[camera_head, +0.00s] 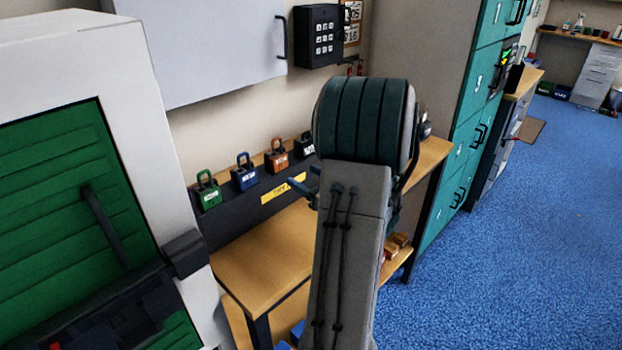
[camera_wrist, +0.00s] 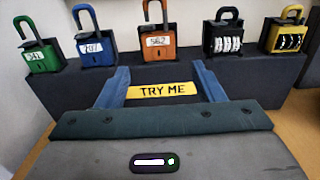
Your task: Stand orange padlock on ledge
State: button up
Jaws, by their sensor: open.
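The orange padlock (camera_head: 276,158) stands upright on top of the dark ledge (camera_head: 235,208), between the blue and black padlocks. In the wrist view, the orange padlock (camera_wrist: 158,40) has a white label and its shackle looks raised and open. The ledge (camera_wrist: 62,90) carries a yellow "TRY ME" sign on its front. My gripper (camera_wrist: 163,68) is open and empty, its two blue fingers pointing towards the ledge, one on each side of the sign and the orange padlock. Whether they touch the ledge cannot be told. In the head view, my arm hides the ledge's right end.
Green (camera_wrist: 37,55), blue (camera_wrist: 95,48), black (camera_wrist: 222,40) and yellow (camera_wrist: 285,38) padlocks stand along the ledge. The wooden bench top (camera_head: 265,262) is clear in front. A white and green machine (camera_head: 75,190) stands left; a grey cabinet (camera_head: 205,45) hangs above.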

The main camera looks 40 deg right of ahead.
aim_at(281, 162)
jog(key=shift+w+a, duration=0.2)
jog(key=shift+w, duration=1.8)
jog(key=shift+w+a, duration=0.2)
jog(key=shift+w, duration=1.8)
jog(key=shift+b, duration=0.55)
jog(key=c, duration=0.8)
jog(key=shift+r, duration=0.35)
jog(key=shift+b, duration=0.3)
jog(key=s+b, duration=0.1)
jog(key=s, duration=0.6)
jog(key=shift+s+d, duration=0.25)
jog(key=shift+d, duration=0.05)
